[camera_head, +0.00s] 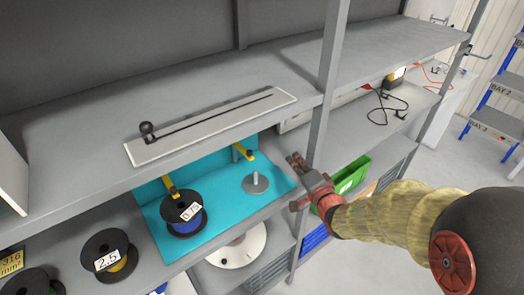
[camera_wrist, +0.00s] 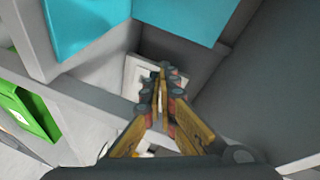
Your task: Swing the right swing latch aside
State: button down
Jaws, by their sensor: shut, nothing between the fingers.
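The right swing latch (camera_head: 243,151) is a short yellow bar with a dark knob, at the back of the turquoise bay below the upper shelf in the head view. A second yellow latch (camera_head: 169,185) is to its left, by a black reel. My gripper (camera_head: 292,160) is to the right of the right latch, near the shelf upright and apart from the latch. Its fingers also show in the wrist view (camera_wrist: 162,82), closed together and empty. I cannot make out either latch in the wrist view.
A black reel with blue cable (camera_head: 186,215) and a grey spindle disc (camera_head: 255,183) are on the turquoise mat (camera_head: 220,222). The grey upright (camera_head: 326,90) stands close to my gripper. A green bin (camera_head: 350,175) is behind my wrist. A slotted white rail (camera_head: 210,128) lies above.

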jog(key=w+a+f+m+t+y+b, duration=0.1)
jog(key=w+a+m+y+b, duration=0.1)
jog(key=w+a, duration=0.4)
jog(key=a+y, duration=0.1)
jog(key=a, duration=0.3)
jog(key=shift+f, duration=0.2)
jog(key=shift+s, duration=0.1)
dwell(0.5)
